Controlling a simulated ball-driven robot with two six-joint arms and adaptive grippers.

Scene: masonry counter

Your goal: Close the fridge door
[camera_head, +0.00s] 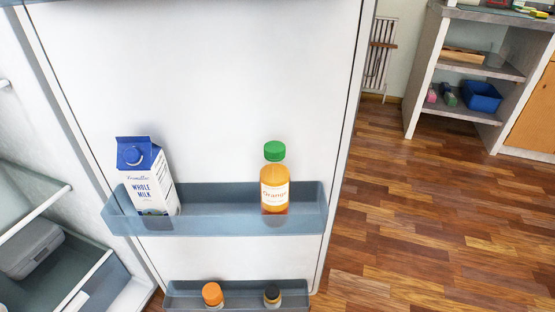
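The fridge door (240,80) stands open, and its white inner face fills the left and middle of the head view. A blue-grey door shelf (230,219) on it holds a milk carton (150,187) and an orange juice bottle (274,190) with a green cap. A lower shelf (240,299) holds an orange-capped container (212,293) and a dark-capped one (272,295). The fridge interior (30,150) shows at the far left, with a blue-grey drawer (95,285). Neither of my grippers is in view.
Wooden floor (420,220) lies clear to the right of the door. At the upper right stands a counter with open shelves (480,68) holding a blue bin (482,97) and small items. A white radiator (378,60) is on the back wall.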

